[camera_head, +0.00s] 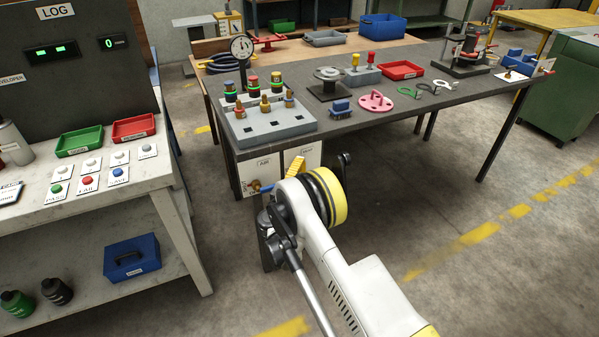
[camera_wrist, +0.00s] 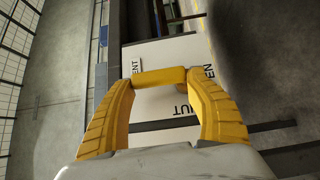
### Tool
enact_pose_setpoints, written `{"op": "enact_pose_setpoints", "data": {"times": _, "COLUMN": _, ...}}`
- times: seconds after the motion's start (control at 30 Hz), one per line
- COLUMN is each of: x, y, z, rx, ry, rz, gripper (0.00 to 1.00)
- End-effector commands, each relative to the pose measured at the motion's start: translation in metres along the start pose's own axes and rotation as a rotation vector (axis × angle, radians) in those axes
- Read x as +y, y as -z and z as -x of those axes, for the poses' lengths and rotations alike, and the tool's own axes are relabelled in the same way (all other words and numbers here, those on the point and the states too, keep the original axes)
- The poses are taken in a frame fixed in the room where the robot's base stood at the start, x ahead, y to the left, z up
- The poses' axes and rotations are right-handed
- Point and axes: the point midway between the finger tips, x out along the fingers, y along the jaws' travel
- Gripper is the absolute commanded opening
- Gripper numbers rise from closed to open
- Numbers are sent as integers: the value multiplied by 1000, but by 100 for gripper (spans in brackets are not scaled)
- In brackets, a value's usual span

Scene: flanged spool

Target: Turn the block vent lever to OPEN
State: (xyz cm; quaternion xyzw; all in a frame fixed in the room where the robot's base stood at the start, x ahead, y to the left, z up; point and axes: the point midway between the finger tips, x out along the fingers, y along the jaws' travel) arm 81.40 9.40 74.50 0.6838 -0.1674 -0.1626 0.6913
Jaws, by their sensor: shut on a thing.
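The vent lever is a short yellow bar (camera_wrist: 160,77) in front of a white panel (camera_wrist: 160,53) in the wrist view. My gripper (camera_wrist: 161,84) has its yellow ridged fingers closed on the bar's two ends. The bar lies across the picture, its right end towards the OPEN lettering (camera_wrist: 208,75). The SHUT lettering (camera_wrist: 183,109) is below it. The lever's pivot cannot be made out. In the head view a yellow finger of my gripper (camera_head: 295,167) shows at the white box front (camera_head: 262,168) under the dark bench; my arm hides the lever there.
A brass valve (camera_head: 256,186) sits left of my gripper on the AIR side. A white-topped table (camera_head: 110,185) stands left. Floor to the right is clear.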

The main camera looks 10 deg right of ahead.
Motion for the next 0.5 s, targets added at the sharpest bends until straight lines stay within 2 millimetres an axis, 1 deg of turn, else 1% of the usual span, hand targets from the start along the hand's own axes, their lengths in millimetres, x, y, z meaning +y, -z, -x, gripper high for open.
{"op": "enact_pose_setpoints", "data": {"times": 0.03, "x": 5, "y": 0, "z": -4, "rx": 1, "ry": -7, "rz": 5, "gripper": 27}}
{"op": "enact_pose_setpoints", "data": {"times": 0.07, "x": 5, "y": 0, "z": -4, "rx": 1, "ry": -7, "rz": 5, "gripper": 27}}
{"op": "enact_pose_setpoints", "data": {"times": 0.1, "x": 5, "y": 0, "z": -4, "rx": 1, "ry": -7, "rz": 5, "gripper": 71}}
{"op": "enact_pose_setpoints", "data": {"times": 0.17, "x": 5, "y": 0, "z": -4, "rx": 1, "ry": -7, "rz": 5, "gripper": 89}}
{"op": "enact_pose_setpoints", "data": {"times": 0.5, "x": 3, "y": 1, "z": 0, "rx": 1, "ry": -4, "rz": 3, "gripper": 89}}
